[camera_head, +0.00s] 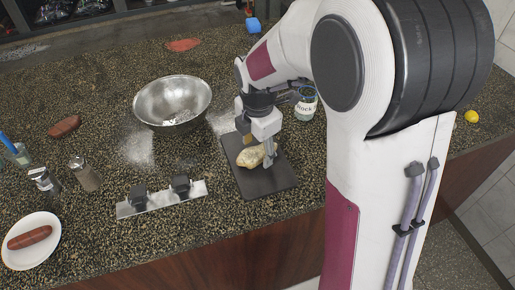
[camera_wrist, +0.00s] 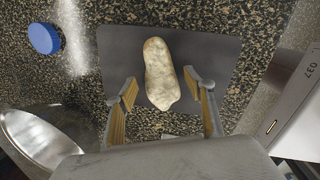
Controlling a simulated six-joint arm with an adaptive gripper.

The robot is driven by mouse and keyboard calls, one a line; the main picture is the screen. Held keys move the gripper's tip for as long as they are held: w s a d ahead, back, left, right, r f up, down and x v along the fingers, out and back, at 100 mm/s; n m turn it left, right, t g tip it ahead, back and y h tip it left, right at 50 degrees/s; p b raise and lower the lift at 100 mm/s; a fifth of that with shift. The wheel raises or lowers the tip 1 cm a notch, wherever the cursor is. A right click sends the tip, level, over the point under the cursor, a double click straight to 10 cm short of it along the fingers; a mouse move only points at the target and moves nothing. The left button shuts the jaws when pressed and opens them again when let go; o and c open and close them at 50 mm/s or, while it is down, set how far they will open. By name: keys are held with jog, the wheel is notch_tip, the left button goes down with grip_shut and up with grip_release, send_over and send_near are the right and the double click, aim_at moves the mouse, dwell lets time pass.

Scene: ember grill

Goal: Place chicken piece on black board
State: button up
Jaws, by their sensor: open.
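The chicken piece (camera_head: 252,156) is pale and elongated and lies on the black board (camera_head: 262,187) on the counter. In the wrist view the chicken piece (camera_wrist: 159,72) rests on the dark board (camera_wrist: 213,55), with its lower end close to the board's near edge. My gripper (camera_head: 258,153) is over the board, right at the chicken. In the wrist view my gripper (camera_wrist: 163,97) is open, with one finger on each side of the chicken's lower end and gaps between. The arm hides part of the scene on the right.
A metal bowl (camera_head: 172,103) stands behind the board to the left. A metal strip with black knobs (camera_head: 160,199) lies left of the board. A labelled jar (camera_head: 306,104) stands behind right. A white plate (camera_head: 31,241) with a sausage and two shakers (camera_head: 84,173) are at left.

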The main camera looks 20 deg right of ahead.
aim_at(259, 157)
jog(key=r, duration=0.4)
jog(key=s+r, duration=0.1)
jog(key=r, duration=0.1)
jog(key=shift+a+r, duration=0.15)
jog(key=shift+r, duration=0.2)
jog(key=shift+s, duration=0.1)
jog(key=shift+r, duration=0.1)
jog(key=shift+s+r+m, duration=0.35)
jog(key=shift+s+m, duration=0.05)
jog(key=s+r+m+t, duration=0.1)
jog(key=s+r+m, duration=0.2)
jog(key=s+m, duration=0.7)
jog(key=s+a+r+m+t, duration=0.1)
jog(key=s+r+m+t, duration=0.1)
jog(key=s+m, duration=0.8)
jog(key=shift+s+r+m+t+y, duration=0.3)
jog(key=shift+r, duration=0.15)
